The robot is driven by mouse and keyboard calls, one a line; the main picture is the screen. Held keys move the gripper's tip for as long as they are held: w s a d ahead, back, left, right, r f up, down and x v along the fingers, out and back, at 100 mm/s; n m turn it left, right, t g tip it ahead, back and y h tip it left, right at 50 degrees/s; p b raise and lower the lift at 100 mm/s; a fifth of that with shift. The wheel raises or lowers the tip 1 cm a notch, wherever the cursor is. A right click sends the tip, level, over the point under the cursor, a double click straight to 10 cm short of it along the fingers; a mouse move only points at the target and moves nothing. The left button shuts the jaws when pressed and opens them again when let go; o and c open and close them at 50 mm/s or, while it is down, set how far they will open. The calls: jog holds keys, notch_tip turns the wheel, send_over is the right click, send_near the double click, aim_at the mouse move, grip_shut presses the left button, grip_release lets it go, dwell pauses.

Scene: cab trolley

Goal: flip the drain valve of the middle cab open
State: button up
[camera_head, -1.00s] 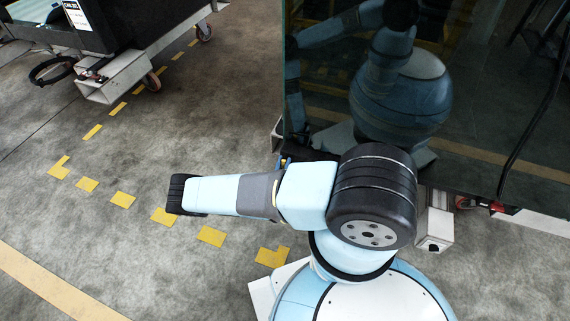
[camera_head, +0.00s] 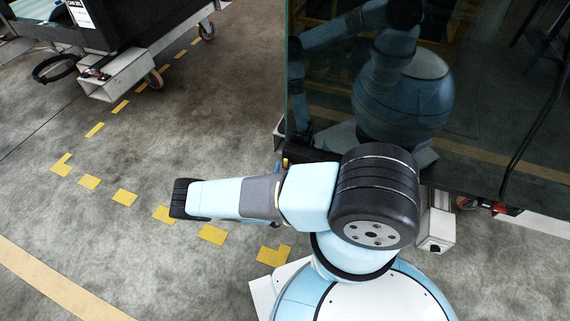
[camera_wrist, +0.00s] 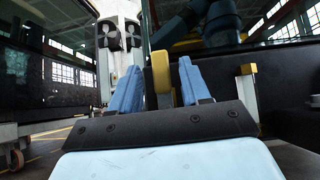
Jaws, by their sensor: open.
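The middle cab appears to be the large dark-glazed cab (camera_head: 480,110) at the right in the head view; I cannot confirm which cab it is. In the wrist view my gripper (camera_wrist: 158,68) is open, with its two blue fingers apart. A yellow upright lever (camera_wrist: 161,74), which looks like the drain valve handle, shows between the fingers. A gap shows on each side of it, and I see no clear contact. Its lower end is hidden behind the gripper's dark body. In the head view my arm hides most of the gripper.
Another trolley (camera_head: 120,72) stands at the upper left in the head view. The floor with yellow dashes (camera_head: 124,197) is clear at left.

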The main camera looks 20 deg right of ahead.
jog(key=v, duration=0.5)
jog(key=shift+d, duration=0.1)
dwell(0.5)
